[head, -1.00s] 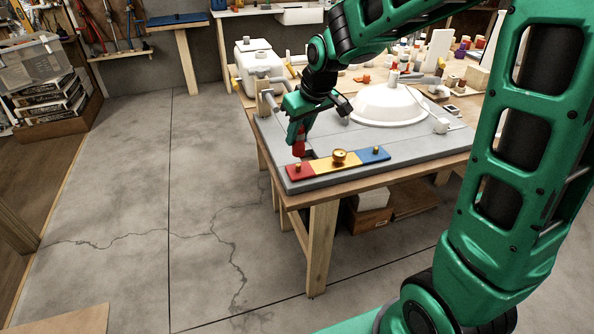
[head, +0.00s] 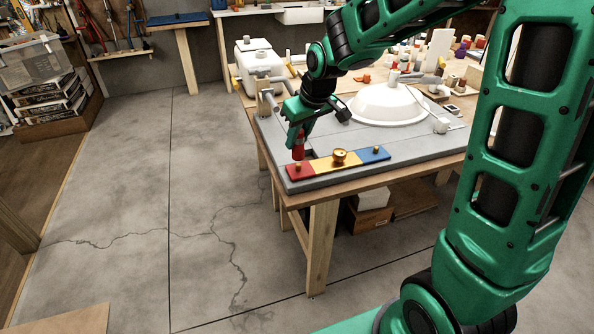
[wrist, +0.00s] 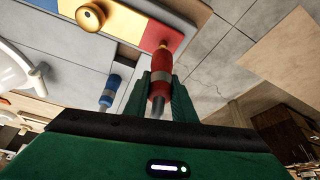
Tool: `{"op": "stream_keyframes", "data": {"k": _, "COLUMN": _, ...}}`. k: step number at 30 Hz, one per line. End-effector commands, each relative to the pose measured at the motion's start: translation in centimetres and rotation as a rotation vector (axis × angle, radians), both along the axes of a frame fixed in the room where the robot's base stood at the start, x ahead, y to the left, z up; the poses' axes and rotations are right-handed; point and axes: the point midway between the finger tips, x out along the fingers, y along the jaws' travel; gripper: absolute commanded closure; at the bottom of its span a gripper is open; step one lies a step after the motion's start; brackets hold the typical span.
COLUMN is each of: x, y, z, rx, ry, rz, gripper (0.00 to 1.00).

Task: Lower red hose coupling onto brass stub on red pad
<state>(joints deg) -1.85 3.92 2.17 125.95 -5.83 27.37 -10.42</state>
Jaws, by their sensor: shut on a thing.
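The red hose coupling (head: 298,152) is held in my gripper (head: 298,141), upright or nearly so, just above the red pad (head: 291,174). The brass stub (head: 298,166) stands on that pad, just below the coupling. In the wrist view the red coupling (wrist: 160,80) is between the two green fingers, its far end pointing toward the red pad (wrist: 162,36). The stub (wrist: 163,45) is partly hidden there behind the coupling's end. I cannot tell whether coupling and stub touch.
The yellow pad (head: 322,166) carries a larger brass knob (head: 339,156), and the blue pad (head: 371,155) a small brass stub. A blue coupling (wrist: 109,91) shows in the wrist view. A white dome-shaped cover (head: 388,105) lies on the grey bench top behind.

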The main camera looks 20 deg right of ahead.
Motion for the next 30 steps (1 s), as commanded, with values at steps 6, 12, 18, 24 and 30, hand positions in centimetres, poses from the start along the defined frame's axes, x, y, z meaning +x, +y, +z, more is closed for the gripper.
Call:
{"op": "stream_keyframes", "data": {"k": 6, "x": 0.0, "y": 0.0, "z": -0.8, "rx": 0.000, "ry": 0.000, "rz": 0.000, "gripper": 1.00}}
{"op": "stream_keyframes", "data": {"k": 12, "x": 0.0, "y": 0.0, "z": -1.5, "rx": 0.000, "ry": 0.001, "rz": 0.000, "gripper": 1.00}}
{"op": "stream_keyframes", "data": {"k": 18, "x": 0.0, "y": 0.0, "z": -1.9, "rx": 0.000, "ry": 0.000, "rz": 0.000, "gripper": 1.00}}
{"op": "stream_keyframes", "data": {"k": 24, "x": 0.0, "y": 0.0, "z": -1.9, "rx": 0.000, "ry": 0.000, "rz": 0.000, "gripper": 1.00}}
{"op": "stream_keyframes", "data": {"k": 30, "x": 0.0, "y": 0.0, "z": -1.9, "rx": 0.000, "ry": 0.000, "rz": 0.000, "gripper": 1.00}}
